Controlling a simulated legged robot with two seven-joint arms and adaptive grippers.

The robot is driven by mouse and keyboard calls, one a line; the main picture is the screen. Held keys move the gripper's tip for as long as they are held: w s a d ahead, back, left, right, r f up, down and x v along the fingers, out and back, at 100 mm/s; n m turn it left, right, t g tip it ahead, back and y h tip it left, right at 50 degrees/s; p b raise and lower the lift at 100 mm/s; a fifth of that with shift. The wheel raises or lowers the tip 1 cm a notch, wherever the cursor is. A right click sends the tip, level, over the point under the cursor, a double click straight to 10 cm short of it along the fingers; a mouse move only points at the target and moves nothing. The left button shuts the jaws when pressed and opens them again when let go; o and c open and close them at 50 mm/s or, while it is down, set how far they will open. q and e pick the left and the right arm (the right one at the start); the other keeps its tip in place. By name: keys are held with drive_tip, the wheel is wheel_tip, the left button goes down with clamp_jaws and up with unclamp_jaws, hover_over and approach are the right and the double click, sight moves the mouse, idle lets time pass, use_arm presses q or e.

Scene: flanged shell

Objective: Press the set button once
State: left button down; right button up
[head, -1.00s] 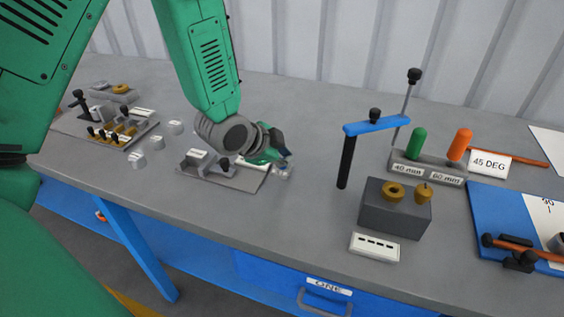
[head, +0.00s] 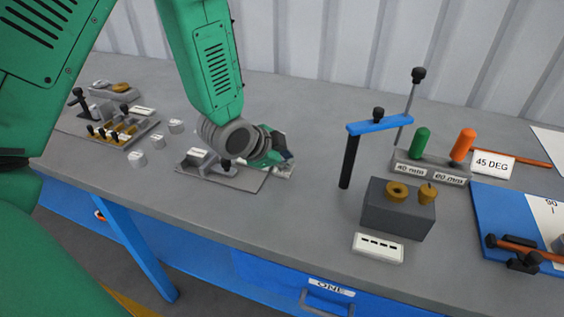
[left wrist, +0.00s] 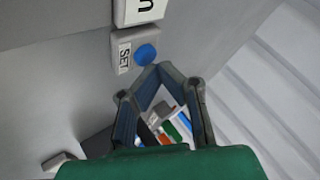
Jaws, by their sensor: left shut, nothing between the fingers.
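The set button is a round blue cap (left wrist: 146,54) on a small grey block beside a white SET label (left wrist: 124,57) in the left wrist view. My left gripper (left wrist: 163,72) is shut and empty. Its fingertips are just beside the blue cap; I cannot tell whether they touch it. In the head view the left gripper (head: 290,156) is over the right end of a grey plate (head: 245,183), close to a small light block (head: 282,172). It hides the button there. My right gripper is not in view.
A plate with several small knobs (head: 120,130) lies at the left. A blue-topped post (head: 378,125) and a dark grey block with brass parts (head: 396,215) stand to the right. Bare table (head: 300,210) lies in front of the left gripper.

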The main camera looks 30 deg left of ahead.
use_arm(q)
drive_tip(key=shift+d+f, duration=0.1)
drive_tip(key=shift+d, duration=0.65)
drive_tip(key=shift+a+f, duration=0.15)
drive_tip(key=shift+a, duration=0.4)
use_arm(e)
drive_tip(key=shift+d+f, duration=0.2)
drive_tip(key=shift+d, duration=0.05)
use_arm(q)
drive_tip(key=shift+d, duration=0.15)
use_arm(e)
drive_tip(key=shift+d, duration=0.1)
use_arm(q)
drive_tip(key=shift+r+p, duration=0.3)
drive_tip(key=shift+r, duration=0.2)
drive_tip(key=shift+a+r+p, duration=0.4)
drive_tip(key=shift+r+p, duration=0.05)
drive_tip(key=shift+p, duration=0.05)
drive_tip(key=shift+a+r, duration=0.1)
drive_tip(key=shift+a, duration=0.2)
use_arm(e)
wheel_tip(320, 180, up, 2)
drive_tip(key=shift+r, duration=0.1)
